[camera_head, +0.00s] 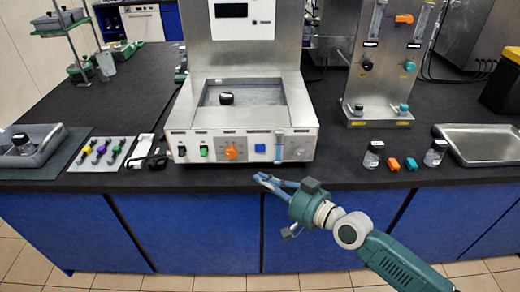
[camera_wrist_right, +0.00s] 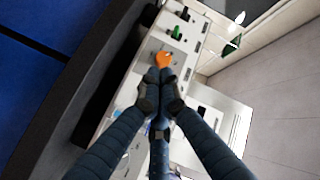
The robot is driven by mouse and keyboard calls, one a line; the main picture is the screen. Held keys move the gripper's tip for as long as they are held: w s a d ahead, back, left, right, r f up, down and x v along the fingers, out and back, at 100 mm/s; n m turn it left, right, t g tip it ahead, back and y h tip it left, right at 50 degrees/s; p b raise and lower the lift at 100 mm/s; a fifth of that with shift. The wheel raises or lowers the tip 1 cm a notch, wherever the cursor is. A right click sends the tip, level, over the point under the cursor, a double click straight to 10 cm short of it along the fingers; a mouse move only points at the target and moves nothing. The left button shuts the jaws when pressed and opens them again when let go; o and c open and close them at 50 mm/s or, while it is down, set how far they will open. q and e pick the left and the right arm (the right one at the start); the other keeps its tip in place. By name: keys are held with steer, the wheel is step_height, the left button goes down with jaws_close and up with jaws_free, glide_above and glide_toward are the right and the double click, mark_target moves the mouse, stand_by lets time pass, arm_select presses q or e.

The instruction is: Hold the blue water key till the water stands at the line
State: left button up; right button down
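The blue water key (camera_head: 260,149) is a square button on the front panel of the steel water bath (camera_head: 300,105). A narrow upright gauge (camera_head: 279,146) with blue at its foot is just right of it. A thin blue-violet line (camera_head: 262,85) runs along the basin's back wall; I cannot tell the water level. My right gripper (camera_head: 266,180) is below and in front of the panel, apart from the key. In the wrist view its fingertips (camera_wrist_right: 160,75) are together and empty, pointing toward the orange knob (camera_wrist_right: 162,60); the fingers seem to hide the key. My left gripper is out of view.
A green switch (camera_head: 204,151) is left of the orange knob on the panel. A black float-like piece (camera_head: 226,98) is in the basin. A strip of dark bench lies before the panel.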

mark_target(260, 148)
steer(key=shift+w+b, duration=3.55)
steer(key=shift+w, duration=0.9)
steer(key=shift+w+b, duration=0.45)
steer(key=shift+b, duration=0.1)
